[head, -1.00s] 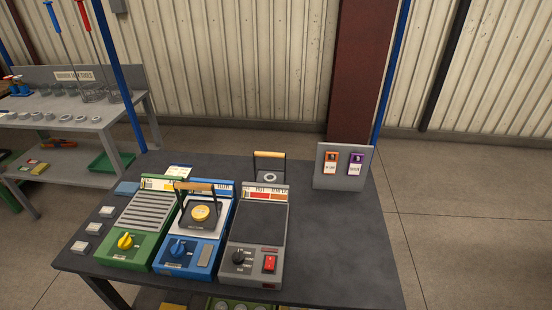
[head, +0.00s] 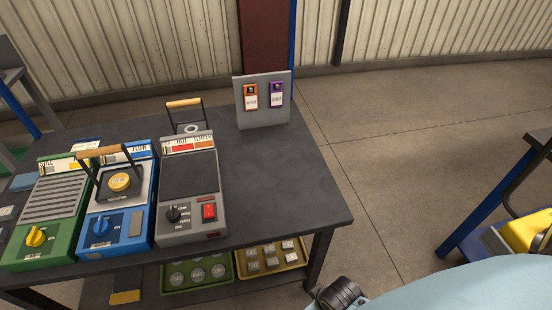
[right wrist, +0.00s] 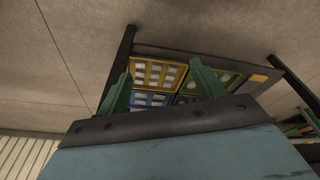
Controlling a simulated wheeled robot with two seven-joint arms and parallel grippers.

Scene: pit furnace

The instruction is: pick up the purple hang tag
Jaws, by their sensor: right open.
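The purple hang tag (head: 276,95) hangs on the right side of a grey upright panel (head: 262,118) at the back right of the dark table. An orange hang tag (head: 251,96) hangs beside it on the left. My right gripper (right wrist: 161,64) shows in the right wrist view, with its two green fingers apart and nothing between them. It faces trays under the table and is well away from the purple tag. My left gripper is out of view.
Green, blue and grey units (head: 188,196) fill the left and middle of the table (head: 285,185), whose right part is bare. A yellow tray (head: 298,258) and a green tray (head: 170,285) sit below. Another bench with a yellow object (head: 524,232) stands at the right.

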